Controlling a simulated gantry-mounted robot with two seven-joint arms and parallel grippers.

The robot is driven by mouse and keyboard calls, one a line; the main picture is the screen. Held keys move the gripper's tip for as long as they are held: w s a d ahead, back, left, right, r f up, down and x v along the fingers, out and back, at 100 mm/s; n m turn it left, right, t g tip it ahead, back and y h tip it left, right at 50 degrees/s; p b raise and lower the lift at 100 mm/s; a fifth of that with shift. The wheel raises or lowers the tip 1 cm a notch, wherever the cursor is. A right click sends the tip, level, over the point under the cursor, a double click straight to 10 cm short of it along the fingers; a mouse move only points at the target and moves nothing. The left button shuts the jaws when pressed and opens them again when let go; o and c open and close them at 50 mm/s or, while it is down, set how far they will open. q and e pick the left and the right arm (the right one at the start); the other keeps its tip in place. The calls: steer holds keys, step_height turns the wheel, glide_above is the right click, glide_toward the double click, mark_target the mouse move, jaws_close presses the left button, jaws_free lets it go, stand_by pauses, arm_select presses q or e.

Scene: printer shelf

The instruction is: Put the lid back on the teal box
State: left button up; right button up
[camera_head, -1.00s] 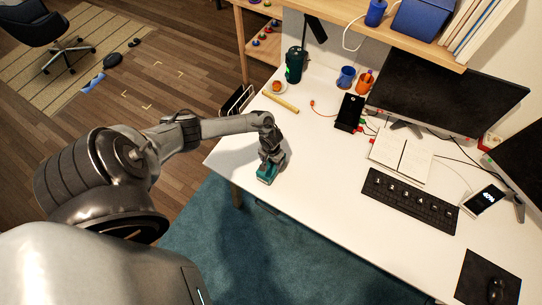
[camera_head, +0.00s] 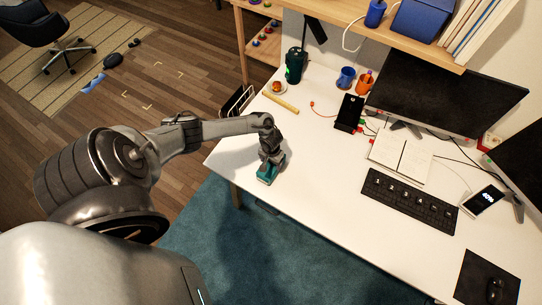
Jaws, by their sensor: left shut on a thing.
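A small teal thing (camera_head: 266,177), which looks like the teal box, is at the left front part of the white desk. My left gripper (camera_head: 268,168) points down right over it and covers much of it. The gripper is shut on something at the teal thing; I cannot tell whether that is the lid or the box. I cannot make out a separate lid, or whether one sits on the box. My right gripper is not in view.
The white desk (camera_head: 320,175) is clear to the right of my gripper. Behind are a yellow stick (camera_head: 280,102), a dark green bottle (camera_head: 294,66) and a blue mug (camera_head: 345,76). A black keyboard (camera_head: 409,201) and notebook (camera_head: 400,154) lie further right. The desk's front edge is close.

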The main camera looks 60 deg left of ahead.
arm_select(q)
steer(key=o, duration=1)
steer(key=shift+o, duration=0.2)
steer(key=shift+r, duration=0.1)
steer(key=shift+r+p, duration=3.45)
steer(key=shift+p, duration=0.65)
steer(key=shift+c, duration=0.2)
jaws_close()
